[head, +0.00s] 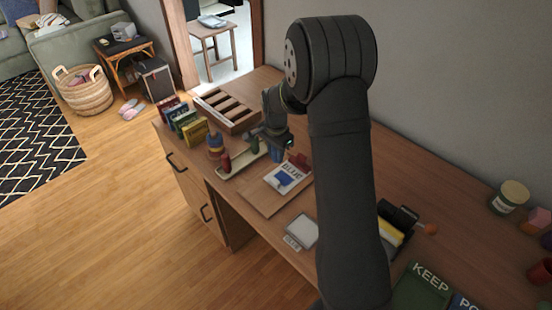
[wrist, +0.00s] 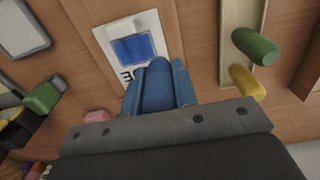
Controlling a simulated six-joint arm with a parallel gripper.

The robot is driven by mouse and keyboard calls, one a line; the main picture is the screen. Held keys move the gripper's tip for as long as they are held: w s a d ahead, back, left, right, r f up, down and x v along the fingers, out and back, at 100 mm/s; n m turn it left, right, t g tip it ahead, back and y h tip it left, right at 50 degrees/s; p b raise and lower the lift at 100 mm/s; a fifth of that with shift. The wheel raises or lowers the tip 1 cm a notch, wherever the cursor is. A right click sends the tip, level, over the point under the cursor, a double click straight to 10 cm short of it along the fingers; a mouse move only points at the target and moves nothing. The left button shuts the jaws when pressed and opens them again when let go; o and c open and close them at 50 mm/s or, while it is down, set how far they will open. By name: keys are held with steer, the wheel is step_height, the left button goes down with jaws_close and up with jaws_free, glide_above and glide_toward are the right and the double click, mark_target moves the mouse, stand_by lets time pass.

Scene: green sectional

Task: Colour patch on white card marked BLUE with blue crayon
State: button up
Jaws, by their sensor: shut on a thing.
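The white card (head: 270,181) lies on a brown board on the desk, its lettering reading BLUE beside a blue patch (head: 285,179). In the wrist view the card (wrist: 121,28) is ahead of my jaws, its patch (wrist: 131,49) covered in blue with slightly uneven edges. My gripper (head: 276,153) is shut on the blue crayon (wrist: 157,86), held between the jaws near the lettered end of the card. The crayon hides part of the lettering. I cannot tell whether its tip touches the card.
A pale tray (wrist: 233,16) beside the card holds a green crayon (wrist: 257,47) and a yellow crayon (wrist: 247,82). A wooden slotted rack (head: 228,110) and several small books (head: 185,122) stand behind. A grey-white pad (head: 302,230) lies nearer. KEEP-marked green tray (head: 425,288) is at front right.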

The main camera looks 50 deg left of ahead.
steer(key=shift+r, duration=1.25)
steer(key=w+d+r+m, duration=0.1)
steer(key=w+d+r, duration=0.1)
steer(key=w+d, duration=0.85)
steer(key=w+d+r+m, duration=0.15)
steer(key=w+d, duration=0.55)
steer(key=d, duration=0.7)
steer(key=w+d+r, duration=0.3)
steer(key=w+d, duration=0.5)
steer(key=d, duration=0.5)
steer(key=d+f, duration=0.2)
steer(key=d, duration=0.7)
steer(key=s+f, duration=0.2)
steer(key=f, duration=0.2)
steer(key=s+d+f+n, duration=0.1)
steer(key=s+f, duration=0.1)
steer(key=f, duration=0.2)
steer(key=s+d+f+n, duration=0.1)
steer(key=s+f, duration=0.1)
steer(key=f, duration=0.2)
steer(key=shift+s+d+f+n, duration=0.25)
steer(key=shift+s, duration=0.05)
